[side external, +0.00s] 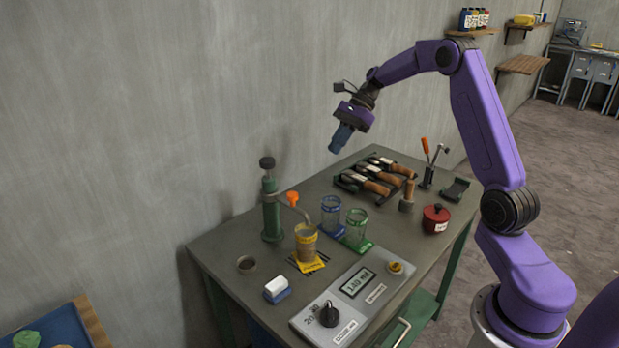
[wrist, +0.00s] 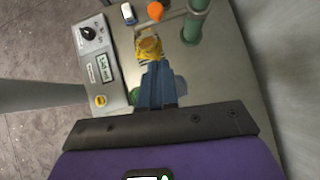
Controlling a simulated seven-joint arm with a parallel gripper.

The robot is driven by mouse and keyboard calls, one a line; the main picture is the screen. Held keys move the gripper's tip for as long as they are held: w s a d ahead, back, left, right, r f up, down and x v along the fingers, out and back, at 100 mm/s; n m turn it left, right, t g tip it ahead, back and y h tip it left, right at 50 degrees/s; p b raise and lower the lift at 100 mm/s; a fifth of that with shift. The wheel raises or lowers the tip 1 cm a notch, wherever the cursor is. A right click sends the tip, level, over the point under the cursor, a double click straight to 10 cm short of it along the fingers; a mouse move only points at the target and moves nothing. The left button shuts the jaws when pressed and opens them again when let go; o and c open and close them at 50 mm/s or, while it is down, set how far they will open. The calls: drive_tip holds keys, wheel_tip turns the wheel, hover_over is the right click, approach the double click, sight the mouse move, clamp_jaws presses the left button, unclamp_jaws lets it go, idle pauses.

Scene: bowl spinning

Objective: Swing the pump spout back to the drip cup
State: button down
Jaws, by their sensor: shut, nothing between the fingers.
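The pump (side external: 271,215) is a green column with a black knob at the left back of the bench; its column also shows in the wrist view (wrist: 196,22). Its spout has an orange tab (side external: 292,198), also in the wrist view (wrist: 155,11), and its curved metal end hangs over a yellow-banded jar (side external: 306,243) on a yellow mat.
Blue (side external: 331,214) and green (side external: 356,226) jars stand right of the yellow one. A control box (side external: 353,290) with a dial and display lies in front. A white-and-blue block (side external: 277,289), a red pot (side external: 436,218) and a tool rack (side external: 372,180) also occupy the bench. The wall stands close behind.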

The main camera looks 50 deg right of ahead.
sight(294, 195)
drive_tip(key=a+r+x, duration=0.1)
drive_tip(key=a+x, duration=0.1)
drive_tip(key=x, duration=1.1)
drive_tip(key=shift+w+r, duration=0.15)
drive_tip(key=shift+r, duration=0.25)
drive_tip(key=shift+a+m+t, duration=0.3)
drive_tip(key=shift+a+m, duration=0.1)
drive_tip(key=shift+s+a+m+t, duration=0.2)
drive_tip(key=shift+a+m+t, duration=0.15)
drive_tip(key=shift+a+m, duration=0.2)
drive_tip(key=shift+s+a+m+t, duration=0.25)
drive_tip(key=shift+a+m+t, duration=0.1)
drive_tip(key=shift+a+m, duration=0.15)
drive_tip(key=w+a+m+t+h, duration=0.2)
drive_tip(key=w+a+m, duration=0.1)
drive_tip(key=a, duration=0.6)
drive_tip(key=shift+w+m+t, duration=0.3)
drive_tip(key=shift+w+m, duration=0.05)
drive_tip(key=shift+m, duration=0.3)
drive_tip(key=shift+a, duration=0.15)
